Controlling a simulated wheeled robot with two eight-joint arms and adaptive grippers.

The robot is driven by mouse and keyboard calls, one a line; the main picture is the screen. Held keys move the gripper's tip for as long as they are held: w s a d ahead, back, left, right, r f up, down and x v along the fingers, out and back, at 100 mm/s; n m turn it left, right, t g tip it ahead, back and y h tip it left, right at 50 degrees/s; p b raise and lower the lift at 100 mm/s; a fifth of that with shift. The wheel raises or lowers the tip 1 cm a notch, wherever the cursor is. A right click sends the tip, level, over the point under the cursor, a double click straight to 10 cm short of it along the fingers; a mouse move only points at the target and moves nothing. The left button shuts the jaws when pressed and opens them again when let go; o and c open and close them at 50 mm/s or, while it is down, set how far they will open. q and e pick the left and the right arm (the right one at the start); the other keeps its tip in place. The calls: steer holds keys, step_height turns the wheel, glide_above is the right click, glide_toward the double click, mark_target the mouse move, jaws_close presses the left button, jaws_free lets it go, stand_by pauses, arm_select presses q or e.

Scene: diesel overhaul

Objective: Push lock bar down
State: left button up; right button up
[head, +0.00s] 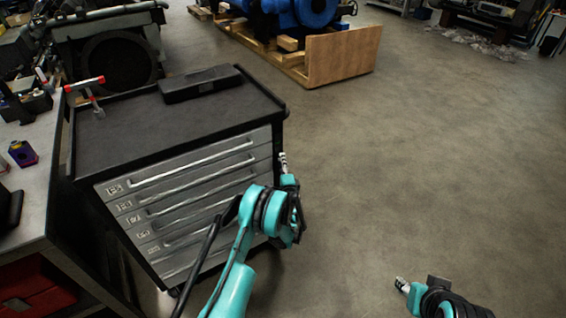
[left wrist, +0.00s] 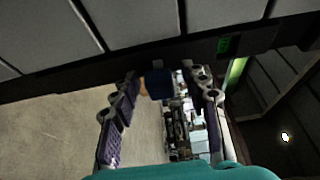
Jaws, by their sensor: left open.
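The black tool cabinet (head: 175,125) with several silver drawers (head: 190,185) stands left of centre in the head view, its drawers apparently shut. I cannot make out a separate lock bar on it. My left gripper (head: 283,162) is near the cabinet's right front edge, just below its top; I cannot tell whether it touches. The left wrist view shows its two fingers (left wrist: 165,80) apart with nothing held between them. My right gripper (head: 402,284) is low at the right, over open floor; its fingers are too small to judge.
A workbench (head: 45,150) stands close on the left. A blue engine (head: 290,12) on a wooden pallet with a plywood panel (head: 343,56) is behind. The floor (head: 430,150) at right is clear.

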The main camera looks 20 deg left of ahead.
arm_select(q)
steer(key=shift+s, duration=0.1)
steer(key=shift+c, duration=0.9)
jaws_close()
steer(key=shift+f, duration=1.25)
steer(key=shift+c, duration=1.3)
jaws_free()
steer(key=o, duration=0.4)
steer(key=shift+f, duration=0.15)
steer(key=shift+o, duration=0.2)
